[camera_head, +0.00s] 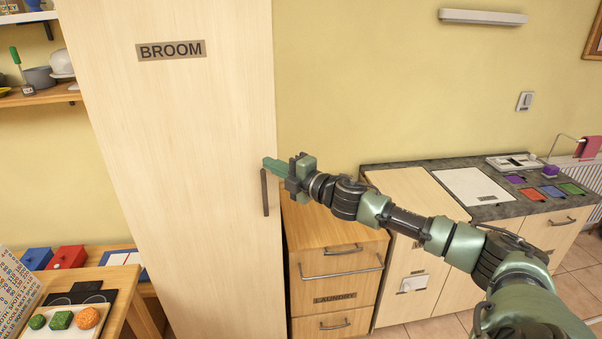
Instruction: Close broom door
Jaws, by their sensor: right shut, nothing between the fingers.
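The tall pale wood broom door (190,140) fills the left middle of the head view, with a "BROOM" label (171,50) near its top. It looks flush with its cabinet, though I cannot tell whether a small gap remains. Its dark vertical handle (265,193) is at the door's right edge. My right gripper (268,164) is shut and empty, its green fingers pointing left at the door's right edge, just above the handle. I cannot tell whether the fingertips touch the door. My left gripper is not in view.
A wooden drawer unit (335,262) labelled "LAUNDRY" stands right of the broom cabinet. A dark-topped counter (415,178) continues right. A small table (125,282) with coloured items is at lower left, and a shelf (40,95) hangs at upper left.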

